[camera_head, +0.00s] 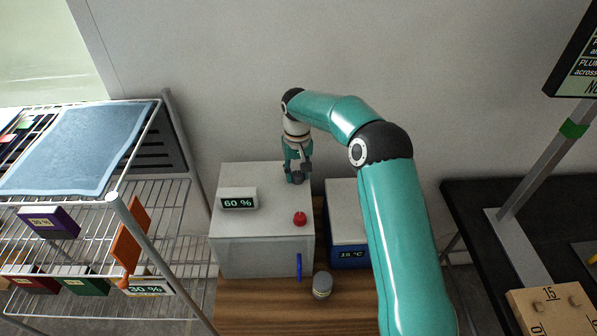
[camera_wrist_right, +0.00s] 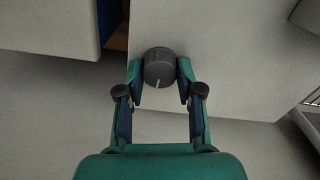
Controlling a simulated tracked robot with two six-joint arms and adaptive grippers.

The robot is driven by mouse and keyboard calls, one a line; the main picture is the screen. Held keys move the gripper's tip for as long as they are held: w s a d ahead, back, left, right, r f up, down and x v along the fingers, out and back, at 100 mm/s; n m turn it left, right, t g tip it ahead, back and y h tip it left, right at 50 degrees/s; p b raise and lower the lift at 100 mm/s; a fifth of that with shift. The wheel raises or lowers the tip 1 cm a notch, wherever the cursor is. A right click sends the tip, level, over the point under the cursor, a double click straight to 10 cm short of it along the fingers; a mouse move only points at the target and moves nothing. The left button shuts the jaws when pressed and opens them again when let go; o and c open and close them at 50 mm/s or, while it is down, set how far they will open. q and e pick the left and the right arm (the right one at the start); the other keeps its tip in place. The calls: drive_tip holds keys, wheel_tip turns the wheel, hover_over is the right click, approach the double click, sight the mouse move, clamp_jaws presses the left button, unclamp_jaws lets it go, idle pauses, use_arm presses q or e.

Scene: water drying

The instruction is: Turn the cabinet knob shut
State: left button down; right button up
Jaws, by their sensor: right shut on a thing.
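The cabinet (camera_head: 262,250) is a pale grey box on the wooden table, with a 60 % display (camera_head: 238,199) and a red knob or button (camera_head: 299,218) on its top. A dark round knob (camera_wrist_right: 159,68) with a white pointer line sits on the cabinet top (camera_wrist_right: 215,50) at its back right corner. My right gripper (camera_wrist_right: 160,80) is shut on this knob from above, one finger on each side. In the head view the right gripper (camera_head: 298,176) stands over that corner and mostly hides the knob. My left gripper is not in view.
A small jar (camera_head: 322,285) and a blue handle (camera_head: 299,266) are at the front. A wire rack (camera_head: 160,215) with a blue cloth (camera_head: 80,145) is at the left, a black table (camera_head: 475,205) at the right.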

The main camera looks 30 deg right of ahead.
sight(297, 174)
drive_tip(key=shift+s+a+f+n, duration=0.1)
drive_tip(key=shift+s+f+n, duration=0.15)
drive_tip(key=shift+n, duration=0.15)
drive_tip(key=o, duration=1.2)
drive_tip(key=shift+r, duration=0.2)
drive_tip(key=shift+c, duration=0.2)
drive_tip(key=shift+w+r, duration=0.1)
drive_tip(key=shift+r, duration=0.2)
wheel_tip(297, 174, up, 11)
drive_tip(key=shift+r, duration=0.15)
